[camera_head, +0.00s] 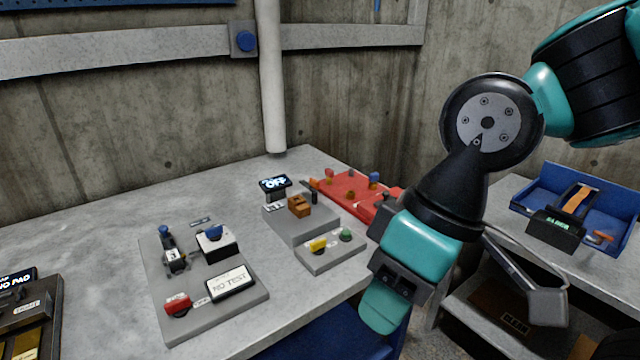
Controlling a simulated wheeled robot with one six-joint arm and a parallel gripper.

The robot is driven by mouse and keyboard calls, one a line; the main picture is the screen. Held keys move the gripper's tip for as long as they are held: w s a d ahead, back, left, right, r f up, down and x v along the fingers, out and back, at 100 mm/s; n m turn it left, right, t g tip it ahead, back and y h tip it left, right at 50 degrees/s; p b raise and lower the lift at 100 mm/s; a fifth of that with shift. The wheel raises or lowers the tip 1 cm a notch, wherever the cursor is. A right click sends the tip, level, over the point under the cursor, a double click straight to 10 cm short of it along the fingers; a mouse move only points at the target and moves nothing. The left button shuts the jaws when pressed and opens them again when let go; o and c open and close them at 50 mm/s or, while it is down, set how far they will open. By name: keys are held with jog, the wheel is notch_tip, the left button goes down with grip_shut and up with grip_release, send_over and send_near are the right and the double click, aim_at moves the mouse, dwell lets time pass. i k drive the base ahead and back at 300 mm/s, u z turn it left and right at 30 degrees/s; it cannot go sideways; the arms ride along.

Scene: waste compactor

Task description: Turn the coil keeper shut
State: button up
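I cannot tell for sure which part is the coil keeper. One candidate is the small orange-brown block (299,206) on a grey stepped base, beside a display (275,184) reading OFF. Another is the orange lever (602,237) at the front right of a blue tray (541,184), beside a black unit (555,232) and an orange strap. My arm hangs down between these two places. Its teal and black end (384,296) is over the near right edge of the table, apart from both.
The grey table (100,235) carries a grey panel (262,298) with several controls and a red board (345,189), partly behind my arm. A yellow knob (318,245) and a green button sit nearby. A white pipe (272,80) rises behind. A grey metal frame (540,298) stands below the blue tray.

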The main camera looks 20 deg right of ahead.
aim_at(313, 185)
jog(key=z, duration=0.25)
jog(key=i, duration=1.25)
jog(key=u, duration=0.3)
